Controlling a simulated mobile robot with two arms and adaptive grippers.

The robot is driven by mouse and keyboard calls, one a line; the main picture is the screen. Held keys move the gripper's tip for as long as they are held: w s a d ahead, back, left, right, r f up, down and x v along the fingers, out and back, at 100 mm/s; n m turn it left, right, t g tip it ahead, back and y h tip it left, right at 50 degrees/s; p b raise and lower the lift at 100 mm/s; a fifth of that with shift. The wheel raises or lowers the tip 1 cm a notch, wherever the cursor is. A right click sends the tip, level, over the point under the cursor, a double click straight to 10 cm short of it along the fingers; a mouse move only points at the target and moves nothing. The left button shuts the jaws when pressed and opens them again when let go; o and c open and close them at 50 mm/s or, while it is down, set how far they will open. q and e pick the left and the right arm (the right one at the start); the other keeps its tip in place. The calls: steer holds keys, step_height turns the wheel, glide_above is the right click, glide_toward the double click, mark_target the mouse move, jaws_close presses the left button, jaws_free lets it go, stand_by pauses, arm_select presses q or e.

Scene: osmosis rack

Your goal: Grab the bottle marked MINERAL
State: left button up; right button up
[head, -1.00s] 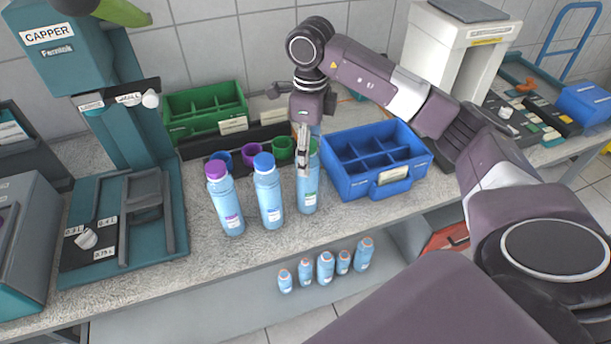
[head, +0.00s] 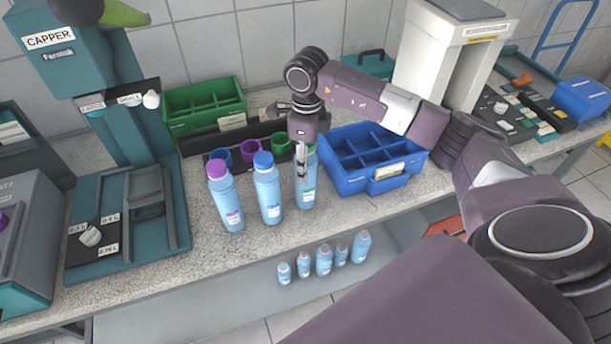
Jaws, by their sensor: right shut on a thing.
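Three light-blue bottles stand in a row on the counter. One has a purple cap (head: 228,203), the middle one has a blue cap (head: 268,196), and the one on the right has a green label (head: 307,193). The label text is too small to read, so I cannot tell which is marked MINERAL. My right gripper (head: 302,172) points down at the green-labelled bottle and is shut on its upper part. The gripper hides much of that bottle's top. The bottle looks upright and on the counter. My left gripper is not in view.
A blue divided crate (head: 342,183) stands close to the right of the held bottle. Behind are a rack of coloured cups (head: 251,151) and a green crate (head: 241,99). The capper (head: 123,207) stands at left. Several small bottles (head: 323,260) stand on the lower shelf.

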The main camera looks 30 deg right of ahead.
jaws_close()
steer(key=shift+r, duration=0.1)
